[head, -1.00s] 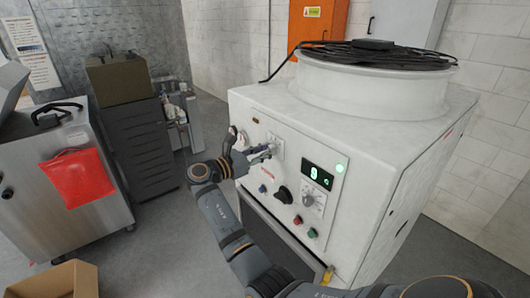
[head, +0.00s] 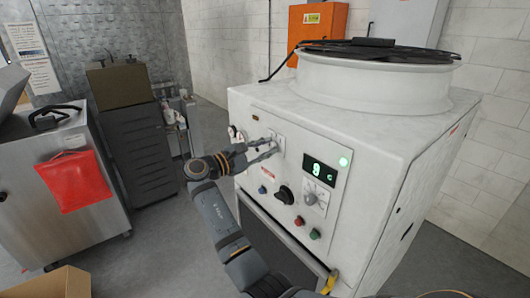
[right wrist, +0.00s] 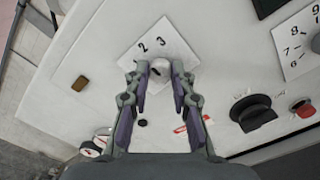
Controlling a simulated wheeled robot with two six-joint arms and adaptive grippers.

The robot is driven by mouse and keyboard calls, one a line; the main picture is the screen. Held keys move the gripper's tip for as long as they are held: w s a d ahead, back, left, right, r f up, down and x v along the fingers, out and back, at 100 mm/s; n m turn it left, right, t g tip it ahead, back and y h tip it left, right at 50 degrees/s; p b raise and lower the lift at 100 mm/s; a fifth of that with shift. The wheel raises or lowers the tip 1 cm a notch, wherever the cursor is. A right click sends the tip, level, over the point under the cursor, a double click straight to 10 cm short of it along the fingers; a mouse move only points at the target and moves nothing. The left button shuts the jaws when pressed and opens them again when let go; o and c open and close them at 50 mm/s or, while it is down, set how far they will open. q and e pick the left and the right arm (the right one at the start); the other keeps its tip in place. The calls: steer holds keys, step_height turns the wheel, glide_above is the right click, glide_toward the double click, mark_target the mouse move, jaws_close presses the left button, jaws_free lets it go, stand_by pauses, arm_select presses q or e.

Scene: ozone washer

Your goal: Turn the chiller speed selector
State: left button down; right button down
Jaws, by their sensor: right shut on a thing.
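The chiller speed selector is a small pale knob (right wrist: 160,68) on a white plate (right wrist: 152,45) marked 1, 2 and 3. In the head view the plate (head: 279,142) is on the upper left of the chiller's front panel. My right gripper (right wrist: 158,67) is shut on the knob, with one fingertip on each side of it. In the head view the right gripper (head: 272,146) reaches the panel from the left and partly covers the knob. I cannot tell exactly which number the knob points to. My left gripper is not in view.
The white chiller (head: 400,140) carries a round fan housing on top. Its panel also has a lit display (head: 320,173), a numbered dial (head: 311,198), a black rotary switch (head: 285,195) and coloured buttons. A steel cabinet (head: 50,205) with a red pouch stands at left. The floor between is clear.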

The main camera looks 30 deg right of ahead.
steer(key=shift+m, duration=0.3)
steer(key=c, duration=1.1)
jaws_free()
steer(key=shift+c, duration=0.2)
step_height(320, 180, up, 10)
steer(key=shift+f, duration=0.15)
